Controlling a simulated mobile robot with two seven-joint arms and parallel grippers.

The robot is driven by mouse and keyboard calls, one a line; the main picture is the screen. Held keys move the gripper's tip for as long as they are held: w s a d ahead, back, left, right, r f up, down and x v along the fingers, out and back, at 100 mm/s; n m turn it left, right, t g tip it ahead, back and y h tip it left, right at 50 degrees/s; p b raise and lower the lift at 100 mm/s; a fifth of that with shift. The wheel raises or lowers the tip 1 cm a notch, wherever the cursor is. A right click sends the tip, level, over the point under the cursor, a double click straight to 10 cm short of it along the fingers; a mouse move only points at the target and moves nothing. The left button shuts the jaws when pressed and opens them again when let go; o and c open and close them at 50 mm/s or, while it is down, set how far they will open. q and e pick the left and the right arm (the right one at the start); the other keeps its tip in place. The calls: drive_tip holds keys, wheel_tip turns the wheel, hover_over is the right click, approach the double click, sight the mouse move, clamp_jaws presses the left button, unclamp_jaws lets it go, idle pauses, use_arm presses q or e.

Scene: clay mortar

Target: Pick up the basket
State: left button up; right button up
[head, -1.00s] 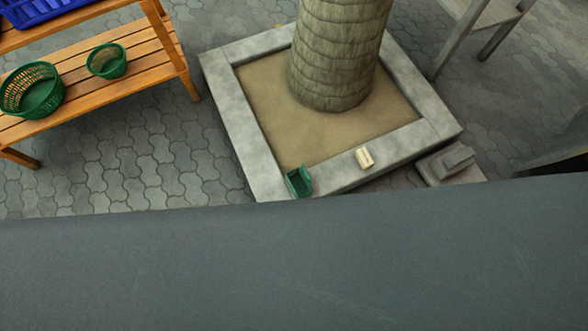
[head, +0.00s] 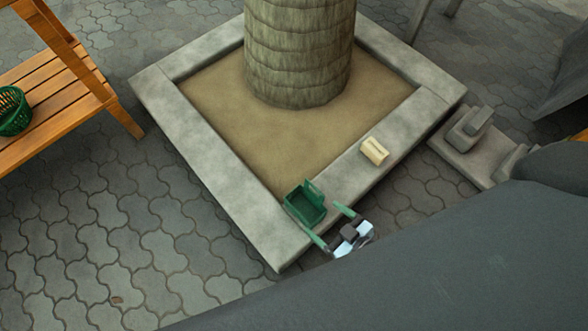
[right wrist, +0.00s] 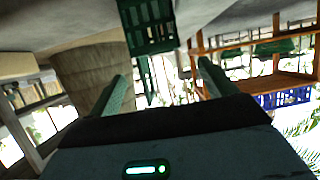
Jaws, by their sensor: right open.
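A small dark green basket (head: 305,207) sits on the near corner of the stone planter rim, with one side rising higher at the back. It also shows at the top middle of the right wrist view (right wrist: 150,30), with slotted walls. My right gripper (head: 320,218) is open, its two green fingers pointing at the basket from the lower right. In the right wrist view the fingers (right wrist: 160,72) are spread and nothing is between them. I cannot tell whether a finger touches the basket. My left gripper is not in view.
A cream block (head: 374,151) lies on the planter rim (head: 222,190) to the right of the basket. A tree trunk (head: 298,60) rises from the planter. A grey stone piece (head: 468,130) stands at right. A wooden shelf (head: 70,105) with a green round basket (head: 13,112) is at left.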

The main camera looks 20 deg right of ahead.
sight(306, 211)
drive_tip(key=shift+w+a+f+b, duration=0.15)
drive_tip(key=shift+f, duration=0.2)
drive_tip(key=shift+w+a+f+b, duration=0.1)
drive_tip(key=shift+f+b, duration=0.05)
drive_tip(key=shift+f, duration=0.2)
drive_tip(key=shift+b+x, duration=0.55)
drive_tip(key=shift+x, duration=0.7)
drive_tip(key=b+x, duration=0.1)
drive_tip(key=x, duration=0.1)
drive_tip(key=b+x, duration=0.2)
drive_tip(key=shift+w+d+f, duration=0.15)
drive_tip(key=shift+w+f, duration=0.15)
drive_tip(key=shift+w, duration=0.3)
drive_tip(key=c, duration=1.1)
